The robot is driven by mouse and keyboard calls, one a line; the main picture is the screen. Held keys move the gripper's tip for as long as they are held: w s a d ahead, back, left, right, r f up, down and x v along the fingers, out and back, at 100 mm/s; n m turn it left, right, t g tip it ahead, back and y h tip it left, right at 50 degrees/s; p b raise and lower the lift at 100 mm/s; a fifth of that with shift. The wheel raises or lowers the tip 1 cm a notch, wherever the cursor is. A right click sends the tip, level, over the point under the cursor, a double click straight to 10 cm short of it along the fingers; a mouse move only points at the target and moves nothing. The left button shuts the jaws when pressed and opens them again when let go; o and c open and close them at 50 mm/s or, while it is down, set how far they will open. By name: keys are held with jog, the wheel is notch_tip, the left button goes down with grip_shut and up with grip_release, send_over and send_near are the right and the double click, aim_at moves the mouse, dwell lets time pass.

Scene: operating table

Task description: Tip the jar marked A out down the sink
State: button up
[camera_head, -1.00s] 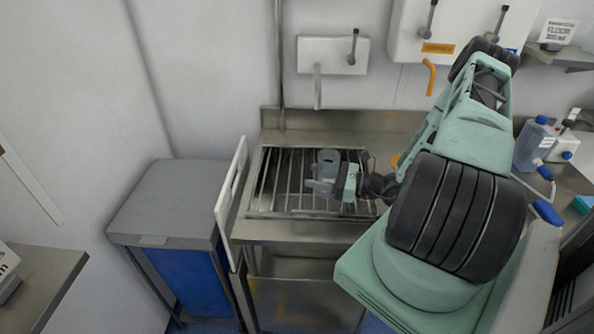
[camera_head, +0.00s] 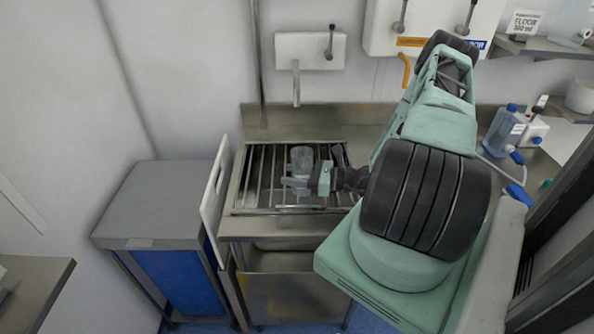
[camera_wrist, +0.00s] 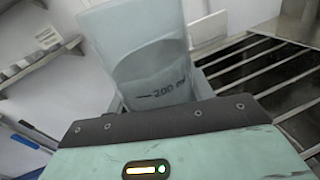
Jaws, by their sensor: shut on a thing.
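A clear jar (camera_head: 302,158) is in my gripper (camera_head: 297,184), over the slatted metal grate of the sink (camera_head: 258,180). The jar looks about upright in the head view. In the wrist view the jar (camera_wrist: 150,65) stands beyond the gripper's edge, with a dark "200 ml" mark and what looks like liquid inside. The gripper is shut on the jar's lower part. The letter A does not show in either view, and the jar's base is hidden.
A wall tap (camera_head: 296,85) is behind the sink. A white upright panel (camera_head: 215,200) edges the sink's left side, beside a grey-lidded blue bin (camera_head: 165,200). Bottles (camera_head: 505,130) stand on the counter at the right.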

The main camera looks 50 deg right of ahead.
jog(key=shift+w+d+f+m+g, duration=0.15)
jog(key=shift+f+m+g, duration=0.1)
jog(key=shift+m, duration=0.3)
jog(key=shift+w+d+f+m+g, duration=0.15)
jog(key=shift+f+m+g, duration=0.1)
jog(key=shift+m, duration=0.3)
jog(key=shift+w+d+r+m+p, duration=0.1)
jog(key=shift+w+r+m+p, duration=0.05)
jog(key=shift+r+m+p, duration=0.55)
jog(key=shift+w+d+f+m+g, duration=0.2)
jog(key=shift+f+m+g, duration=0.2)
jog(key=shift+f, duration=0.05)
jog(key=shift+w+d+f+m, duration=0.1)
jog(key=shift+m, duration=0.3)
jog(key=shift+s+a+f+m+g+y+p, duration=0.1)
jog(key=shift+f+m+g+y+p, duration=0.2)
jog(key=shift+m, duration=0.35)
jog(key=shift+s+a+f+m+g+y+p, duration=0.15)
jog(key=shift+m+g+p, duration=0.25)
jog(key=shift+m, duration=0.2)
jog(key=shift+s+a+f+m+g+y+p, duration=0.1)
jog(key=shift+f+m+g+p, duration=0.25)
jog(key=shift+m, duration=0.3)
dwell(0.6)
jog(key=shift+r+m+g+p, duration=0.25)
jog(key=shift+r+m+p, duration=0.35)
jog(key=shift+r+p, duration=0.15)
dwell(1.0)
